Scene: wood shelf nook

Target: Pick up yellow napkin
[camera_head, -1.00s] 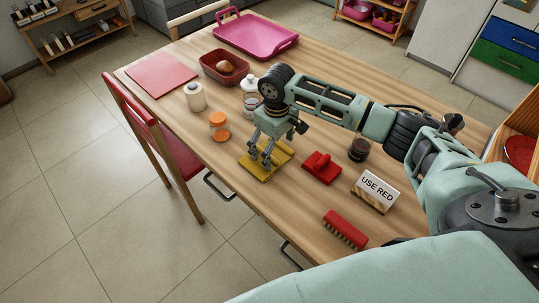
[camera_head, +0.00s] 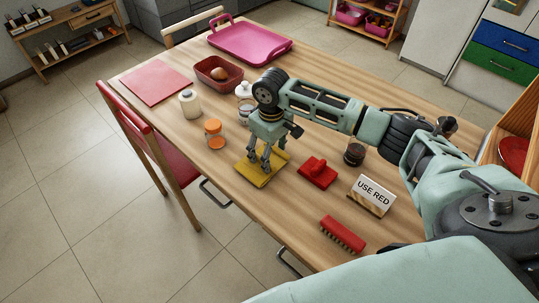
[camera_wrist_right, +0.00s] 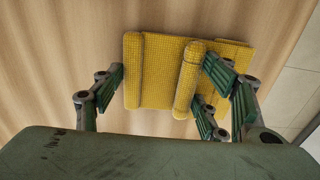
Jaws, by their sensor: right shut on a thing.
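The yellow napkin (camera_head: 256,178) lies near the table's front left edge. My right gripper (camera_head: 261,164) points down over it with its fingertips at the cloth. In the right wrist view the napkin (camera_wrist_right: 158,75) shows a woven texture and raised, rolled folds between and beside the fingers of the gripper (camera_wrist_right: 165,85). The gripper is shut on the napkin, which still appears to be at table level. My left gripper is in no view.
A red block-like item (camera_head: 317,173), a dark jar (camera_head: 354,153), a "USE RED" sign (camera_head: 372,194) and a red brush (camera_head: 342,234) are to the right. A red chair (camera_head: 165,150) borders the table.

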